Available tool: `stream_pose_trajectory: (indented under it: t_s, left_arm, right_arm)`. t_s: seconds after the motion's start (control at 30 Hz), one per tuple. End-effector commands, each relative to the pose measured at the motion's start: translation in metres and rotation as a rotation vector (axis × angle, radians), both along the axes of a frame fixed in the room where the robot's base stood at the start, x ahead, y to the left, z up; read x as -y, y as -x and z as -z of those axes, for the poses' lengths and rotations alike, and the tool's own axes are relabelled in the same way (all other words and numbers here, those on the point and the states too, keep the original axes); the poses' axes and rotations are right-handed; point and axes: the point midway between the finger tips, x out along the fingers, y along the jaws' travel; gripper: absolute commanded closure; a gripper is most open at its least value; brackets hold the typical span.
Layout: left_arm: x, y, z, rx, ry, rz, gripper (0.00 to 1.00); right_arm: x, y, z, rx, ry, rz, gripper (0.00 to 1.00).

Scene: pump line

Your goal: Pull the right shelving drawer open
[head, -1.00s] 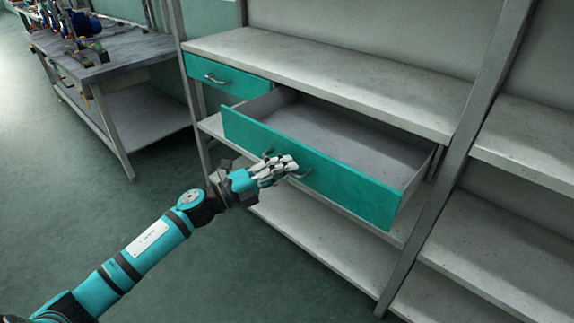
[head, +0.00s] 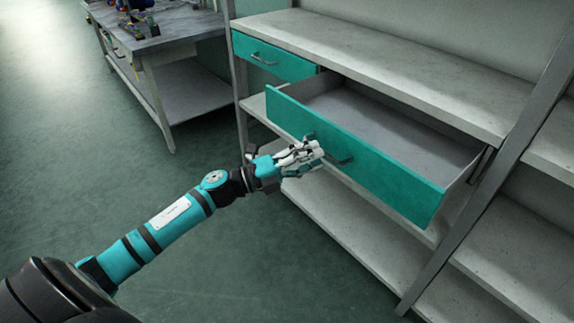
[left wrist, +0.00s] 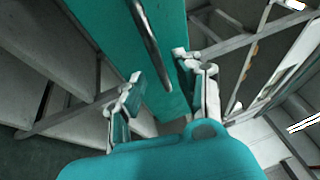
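The right shelving drawer (head: 385,178) has a teal front and a grey inside. It stands pulled well out under the shelf top, and its tray is empty. Its dark bar handle (head: 343,161) is on the front. My left gripper (head: 316,149) is in front of the drawer, just left of the handle, with a small gap between them. In the left wrist view my gripper's fingers (left wrist: 157,68) are spread, and the handle (left wrist: 148,38) shows ahead of and between them. The gripper holds nothing. My right gripper is not in view.
A closed teal drawer (head: 273,55) is to the left under the same shelf top (head: 390,65). A grey upright post (head: 500,175) stands to the right. A workbench (head: 165,30) is at the back left. Open floor (head: 90,180) lies to the left.

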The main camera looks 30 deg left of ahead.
Motion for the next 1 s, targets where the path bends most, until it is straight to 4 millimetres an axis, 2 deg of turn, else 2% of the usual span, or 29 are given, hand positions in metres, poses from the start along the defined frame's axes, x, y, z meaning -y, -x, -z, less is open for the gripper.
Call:
stream_pose_trajectory:
  t_s: [0.2, 0.4, 0.57, 1.0]
  left_arm:
    - [-0.032, 0.036, 0.01, -0.005, -0.002, -0.001, 0.66]
    - [-0.051, 0.056, 0.014, -0.003, -0.001, 0.0, 0.66]
    - [-0.057, 0.062, 0.015, 0.0, -0.002, 0.001, 0.66]
    - [-0.057, 0.062, 0.015, 0.0, -0.002, 0.001, 0.66]
  right_arm:
    - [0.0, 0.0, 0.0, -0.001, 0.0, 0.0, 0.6]
    - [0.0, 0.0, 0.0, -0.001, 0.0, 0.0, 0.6]
    - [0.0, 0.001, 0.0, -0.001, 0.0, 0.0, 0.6]
    - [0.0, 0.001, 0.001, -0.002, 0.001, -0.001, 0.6]
